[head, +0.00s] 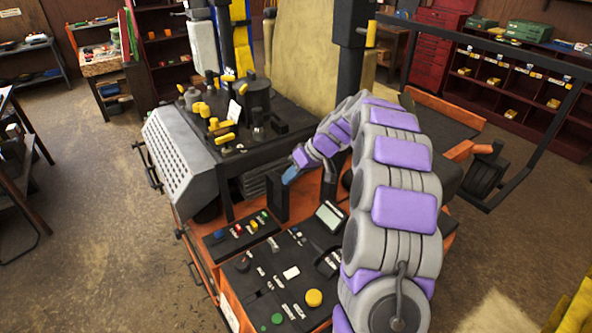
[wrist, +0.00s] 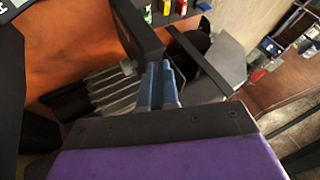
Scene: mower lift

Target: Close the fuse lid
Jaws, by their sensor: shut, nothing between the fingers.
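A black upright plate, which looks like the fuse lid (head: 278,200), stands open at the far end of a dark panel with small coloured parts (head: 243,229). The lid also shows as a dark slab in the wrist view (wrist: 137,32), with the coloured parts (wrist: 165,7) beyond it. My gripper (head: 290,175) is shut and empty, its blue fingers close to the lid's upper right edge. In the wrist view my gripper (wrist: 158,75) points at the lid from the side away from the coloured parts. I cannot tell whether the fingertips touch the lid.
A control panel with a small screen (head: 330,215), a green button and a yellow button (head: 314,298) lies nearer. Dark machinery with yellow caps (head: 225,125) stands behind the lid. Grey ribbed parts (wrist: 112,90) lie beside my fingers. Bare floor (head: 90,240) is at the left.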

